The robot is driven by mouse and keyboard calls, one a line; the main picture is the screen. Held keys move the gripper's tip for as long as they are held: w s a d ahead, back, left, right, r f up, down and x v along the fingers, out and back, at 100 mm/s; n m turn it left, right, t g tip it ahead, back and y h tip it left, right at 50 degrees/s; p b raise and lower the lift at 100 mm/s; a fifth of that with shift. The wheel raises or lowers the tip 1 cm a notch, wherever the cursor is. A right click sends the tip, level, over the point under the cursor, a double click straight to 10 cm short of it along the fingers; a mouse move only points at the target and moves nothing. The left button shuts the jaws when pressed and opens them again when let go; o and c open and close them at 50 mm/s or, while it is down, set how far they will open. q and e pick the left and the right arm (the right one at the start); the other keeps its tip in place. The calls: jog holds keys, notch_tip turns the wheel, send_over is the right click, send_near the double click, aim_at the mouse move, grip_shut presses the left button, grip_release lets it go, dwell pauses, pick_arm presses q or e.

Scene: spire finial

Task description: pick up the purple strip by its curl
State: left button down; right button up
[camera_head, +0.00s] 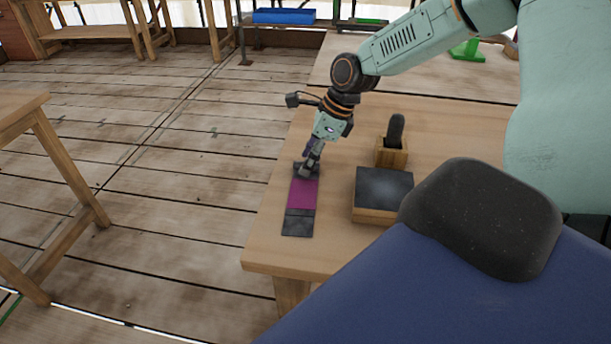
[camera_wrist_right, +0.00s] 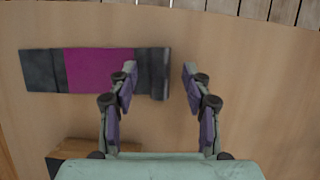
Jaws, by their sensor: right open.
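The strip lies flat on the wooden table, dark grey at both ends with a purple middle (camera_head: 303,194); the purple also shows in the wrist view (camera_wrist_right: 98,70). Its rolled dark curl (camera_wrist_right: 160,76) is at the strip's right end in the wrist view. In the head view that end is the far one, partly hidden by my right gripper (camera_head: 308,169). In the wrist view, my right gripper (camera_wrist_right: 160,68) is open, with one fingertip over the strip and the other past its end, the curl between them. I cannot tell whether they touch it. My left gripper is not in view.
A wooden block with a dark top (camera_head: 383,184) stands right of the strip. Behind it is a small wooden holder (camera_head: 391,155) with a black rounded piece (camera_head: 396,130) upright in it. The table's left edge (camera_head: 262,215) runs close beside the strip.

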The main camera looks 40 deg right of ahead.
jog(key=shift+w+a+f, duration=0.15)
jog(key=shift+w+f, duration=0.15)
jog(key=shift+f, duration=0.05)
jog(key=shift+s+r, duration=0.15)
jog(key=shift+s, duration=0.05)
jog(key=shift+c, duration=0.5)
jog(key=shift+w, duration=0.15)
jog(key=c, duration=0.5)
grip_shut()
